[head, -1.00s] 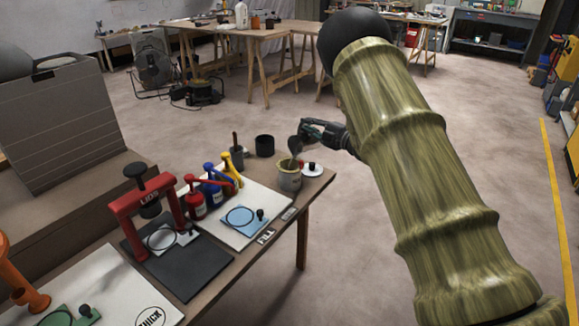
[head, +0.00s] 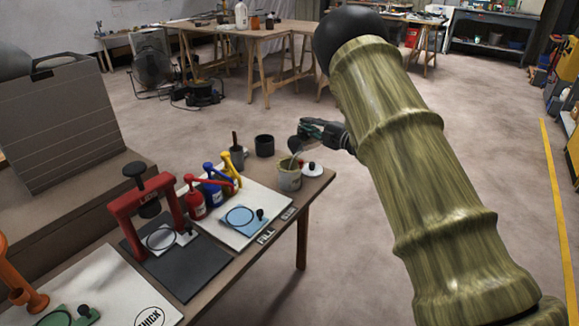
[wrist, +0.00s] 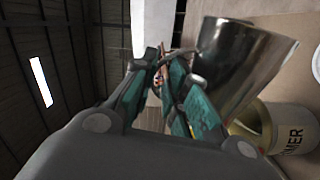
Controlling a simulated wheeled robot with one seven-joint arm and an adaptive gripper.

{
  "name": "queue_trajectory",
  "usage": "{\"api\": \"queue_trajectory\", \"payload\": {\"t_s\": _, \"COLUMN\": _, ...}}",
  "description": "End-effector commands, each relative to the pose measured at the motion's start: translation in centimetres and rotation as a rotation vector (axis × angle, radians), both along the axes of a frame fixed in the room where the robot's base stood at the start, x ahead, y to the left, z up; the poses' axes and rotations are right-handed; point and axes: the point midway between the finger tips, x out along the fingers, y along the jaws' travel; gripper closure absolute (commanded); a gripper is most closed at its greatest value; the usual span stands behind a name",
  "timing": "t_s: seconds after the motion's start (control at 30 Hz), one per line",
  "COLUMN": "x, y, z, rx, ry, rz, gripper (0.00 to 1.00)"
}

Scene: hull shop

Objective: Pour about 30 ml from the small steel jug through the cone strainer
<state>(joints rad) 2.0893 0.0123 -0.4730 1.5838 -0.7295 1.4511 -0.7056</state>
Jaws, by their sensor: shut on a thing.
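My gripper (head: 312,130) is shut on the small steel jug (wrist: 238,62), beyond the long arm link in the head view. In the head view the jug (head: 296,145) is tilted, its mouth low over the cream pot (head: 289,182). A thin grey streak (head: 295,158) shows between jug and pot; I cannot tell whether it is liquid. In the wrist view the pot (wrist: 293,130) bears lettering ending in "MER", and a gold-coloured rim (wrist: 250,122) shows just below the jug. I cannot make out the cone strainer clearly. The jug's contents are hidden.
A black cup (head: 265,146), a grey cup with a stick (head: 237,158) and a white-topped item (head: 312,169) stand close to the pot. Red, blue and yellow pump bottles (head: 212,190) and a red press (head: 150,215) stand nearer. Open floor lies right of the bench.

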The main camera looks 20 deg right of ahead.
Motion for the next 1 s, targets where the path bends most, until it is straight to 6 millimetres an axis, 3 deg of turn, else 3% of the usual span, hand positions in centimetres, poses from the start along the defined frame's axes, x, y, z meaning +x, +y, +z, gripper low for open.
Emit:
{"api": "queue_trajectory", "payload": {"t_s": 0.2, "x": 0.1, "y": -0.2, "z": 0.2, "rx": 0.008, "ry": 0.003, "rz": -0.001, "gripper": 1.00}}
{"api": "queue_trajectory", "payload": {"t_s": 0.47, "x": 2.1, "y": -3.7, "z": -1.3, "rx": 0.196, "ry": 0.118, "rz": -0.003, "gripper": 1.00}}
{"api": "queue_trajectory", "payload": {"t_s": 0.83, "x": 2.6, "y": -4.5, "z": -0.8, "rx": 0.314, "ry": 0.192, "rz": -0.001, "gripper": 1.00}}
{"api": "queue_trajectory", "payload": {"t_s": 1.0, "x": 2.9, "y": -5.0, "z": -1.9, "rx": 0.382, "ry": 0.234, "rz": -0.002, "gripper": 1.00}}
